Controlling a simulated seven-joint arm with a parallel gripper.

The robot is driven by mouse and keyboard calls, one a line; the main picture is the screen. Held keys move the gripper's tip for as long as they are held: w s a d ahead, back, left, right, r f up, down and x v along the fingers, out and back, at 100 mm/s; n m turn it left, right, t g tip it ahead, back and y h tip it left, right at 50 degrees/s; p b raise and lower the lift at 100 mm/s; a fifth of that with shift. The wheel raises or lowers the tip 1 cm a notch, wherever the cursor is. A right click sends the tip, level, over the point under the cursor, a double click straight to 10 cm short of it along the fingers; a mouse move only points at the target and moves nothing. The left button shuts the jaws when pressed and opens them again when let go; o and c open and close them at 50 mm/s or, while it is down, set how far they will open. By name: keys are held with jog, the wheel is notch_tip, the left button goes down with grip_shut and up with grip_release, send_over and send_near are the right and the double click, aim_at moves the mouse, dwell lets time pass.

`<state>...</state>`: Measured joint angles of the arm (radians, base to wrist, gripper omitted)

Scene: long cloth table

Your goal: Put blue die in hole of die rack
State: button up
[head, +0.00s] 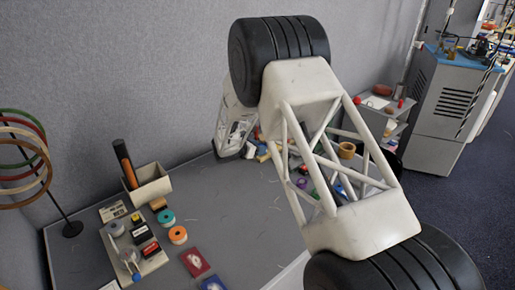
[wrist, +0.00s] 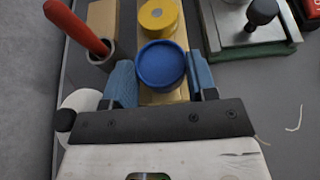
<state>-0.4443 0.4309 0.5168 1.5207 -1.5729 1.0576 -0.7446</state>
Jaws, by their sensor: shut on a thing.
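The blue die (wrist: 161,66) is a round, cup-like piece with a raised rim. In the wrist view it sits between the two blue-grey fingers of my gripper (wrist: 162,80), which is shut on it. The die rack (wrist: 148,96) looks like a narrow tan bar running away beneath and beyond the blue die. A yellow round die (wrist: 158,16) stands on its far part. The blue die covers the rack below it, so I cannot tell its height above the rack or see a hole. In the head view my arm hides the gripper and blue die.
In the wrist view a red-handled tool (wrist: 78,27) stands in a grey cup (wrist: 101,57) close left of the rack. A metal device with a black knob (wrist: 262,12) is at the right. Clear grey table (wrist: 285,105) lies to the right. A parts tray (head: 152,262) is at the head view's left.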

jog(key=shift+f, duration=0.4)
jog(key=o, duration=1.1)
jog(key=shift+r, duration=0.45)
jog(key=v, duration=1.2)
